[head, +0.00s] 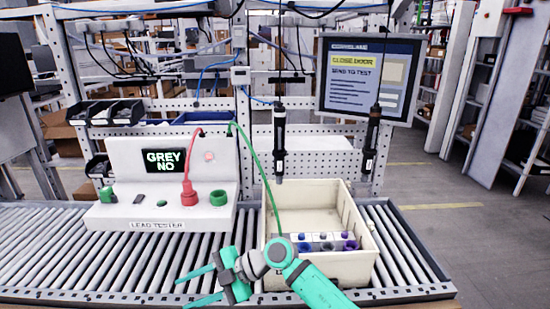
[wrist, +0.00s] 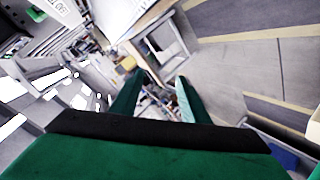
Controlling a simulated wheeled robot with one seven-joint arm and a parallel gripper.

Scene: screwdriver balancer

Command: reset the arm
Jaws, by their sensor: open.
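My green arm reaches in from the bottom of the head view, in front of the cream bin (head: 355,268). My gripper (head: 184,292) points left, low over the front of the roller conveyor. Its two teal fingers are spread apart with nothing between them. In the wrist view my gripper (wrist: 160,76) also shows two separate green fingers with an empty gap. The wrist camera looks out at a tilted view of the floor and surroundings.
The lead tester (head: 160,212) stands left on the conveyor (head: 50,245), its screen reading "GREY NO". A red plug and a green cable (head: 262,170) run from it. Two screwdrivers (head: 279,140) (head: 371,145) hang above the bin. A monitor (head: 368,80) reads "CLOSE DOOR".

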